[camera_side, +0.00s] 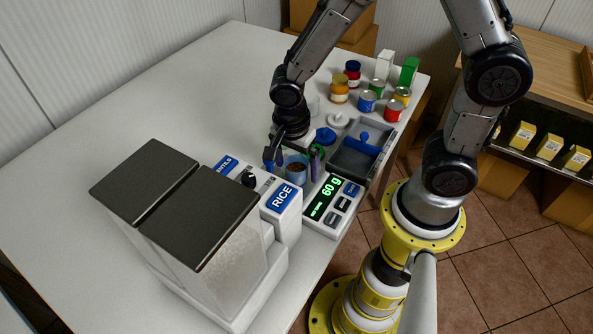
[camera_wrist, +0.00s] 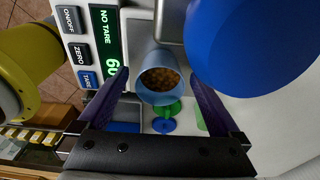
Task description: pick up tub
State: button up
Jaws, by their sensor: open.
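The tub (camera_side: 296,168) is light blue and open, with brown grain-like contents. It stands at the scale (camera_side: 325,213), whose green display reads 60 g. In the wrist view the tub (camera_wrist: 160,92) is near the middle, seen from its mouth. My gripper (camera_side: 294,158) is low over the scale with its fingers on either side of the tub. In the wrist view my gripper (camera_wrist: 159,76) is open, with gaps visible between both fingers and the tub. The tub's lower part is partly hidden in the side view.
A dispenser with dark lids (camera_side: 205,215) and a RICE label stands close in front. A grey tray (camera_side: 354,160) with blue items lies to the right. Several jars and cans, including a yellow jar (camera_side: 340,90), stand behind. The table's left side is clear.

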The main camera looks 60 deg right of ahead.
grip_shut()
dwell(0.5)
jog(key=shift+r, duration=0.1)
